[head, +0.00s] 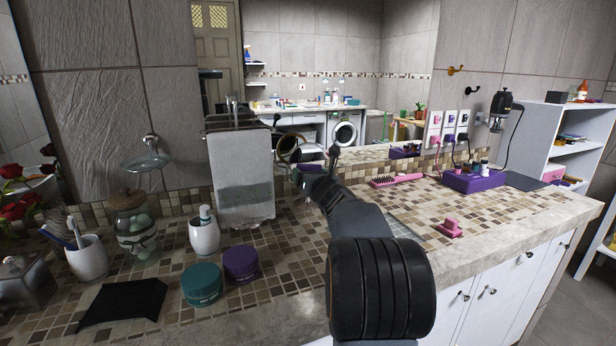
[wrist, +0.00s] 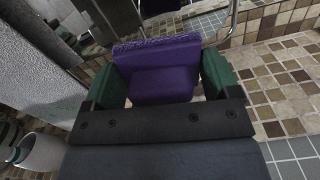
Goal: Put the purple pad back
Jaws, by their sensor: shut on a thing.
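The purple pad (wrist: 158,72) is between the two green fingers of my gripper (wrist: 165,85) in the wrist view, and the jaws are shut on it. In the head view only a small purple part of the pad (head: 312,169) shows at the end of my arm. My gripper (head: 315,163) is over the back of the tiled counter, right of the hanging grey towel (head: 241,175). My arm hides the counter below it.
A purple lidded jar (head: 241,264) and a teal jar (head: 203,285) stand at the front left. A purple tray (head: 472,181) and a pink brush (head: 397,180) lie to the right. The counter between has free room.

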